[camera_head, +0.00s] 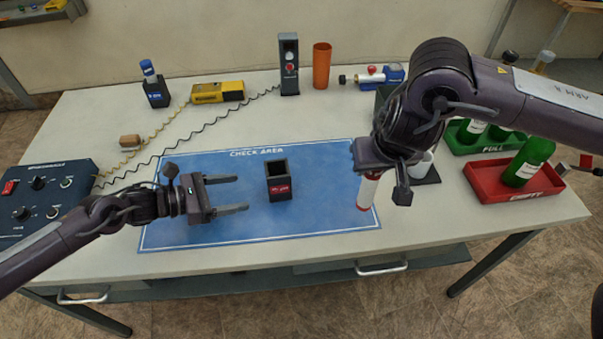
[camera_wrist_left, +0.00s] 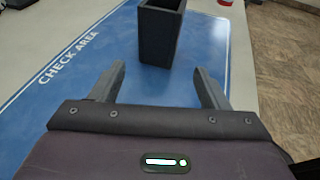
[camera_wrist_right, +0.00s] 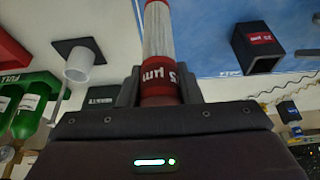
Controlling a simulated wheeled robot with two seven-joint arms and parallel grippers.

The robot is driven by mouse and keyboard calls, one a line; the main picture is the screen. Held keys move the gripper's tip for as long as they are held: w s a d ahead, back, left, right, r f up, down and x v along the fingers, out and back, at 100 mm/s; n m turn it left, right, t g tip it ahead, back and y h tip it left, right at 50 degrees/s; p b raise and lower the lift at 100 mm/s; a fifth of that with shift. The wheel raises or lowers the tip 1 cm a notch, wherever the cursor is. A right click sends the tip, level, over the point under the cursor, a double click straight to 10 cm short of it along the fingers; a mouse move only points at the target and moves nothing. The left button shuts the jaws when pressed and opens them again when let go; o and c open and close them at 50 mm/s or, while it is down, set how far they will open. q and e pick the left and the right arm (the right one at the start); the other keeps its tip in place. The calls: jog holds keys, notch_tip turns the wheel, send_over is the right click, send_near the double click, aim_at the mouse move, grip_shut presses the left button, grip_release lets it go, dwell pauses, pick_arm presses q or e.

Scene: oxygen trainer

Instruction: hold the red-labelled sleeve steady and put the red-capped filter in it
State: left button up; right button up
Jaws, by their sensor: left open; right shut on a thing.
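The red-labelled sleeve (camera_head: 279,189) is a dark, open-topped square box standing upright on the blue check area mat. It also shows in the left wrist view (camera_wrist_left: 160,36) and right wrist view (camera_wrist_right: 262,50). My left gripper (camera_head: 243,194) is open, left of the sleeve, its fingers pointing towards it; the sleeve stands just ahead of the fingertips, apart from them. My right gripper (camera_head: 375,170) is shut on the red-capped filter (camera_head: 368,190), a white cylinder with red ends, held roughly upright over the mat's right part. Its "25 µm" red band (camera_wrist_right: 160,75) sits between the fingers.
A blue-capped filter in a dark holder (camera_head: 155,92), yellow box (camera_head: 217,92) and orange cup (camera_head: 321,66) stand at the back. A red tray (camera_head: 490,190) with a green bottle and a white cup (camera_head: 422,166) are right. The mat (camera_head: 200,230) is otherwise clear.

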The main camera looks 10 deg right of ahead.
aim_at(274, 186)
pick_arm(q)
jog(key=shift+x, duration=1.1)
jog(key=shift+w+d+f, duration=0.1)
jog(key=shift+w+d, duration=0.05)
jog(key=shift+d, duration=0.45)
jog(key=b+x, duration=0.1)
jog(key=x, duration=0.2)
jog(key=shift+w+d+f, duration=0.1)
jog(key=shift+d, duration=0.15)
jog(key=b+x, duration=0.2)
jog(key=shift+d+f, duration=0.2)
jog(key=shift+f, duration=0.05)
pick_arm(e)
jog(key=f, duration=0.1)
jog(key=d+f, duration=0.1)
jog(key=f, duration=0.1)
jog(key=shift+w+f, duration=0.1)
jog(key=shift+f, duration=0.2)
pick_arm(q)
jog(key=shift+w+d+b, duration=0.25)
jog(key=shift+d+b, duration=0.3)
jog(key=shift+b, duration=0.25)
pick_arm(e)
jog(key=shift+a+f, duration=0.15)
jog(key=shift+f, duration=0.35)
pick_arm(q)
jog(key=shift+d, duration=0.1)
jog(key=shift+c, duration=0.2)
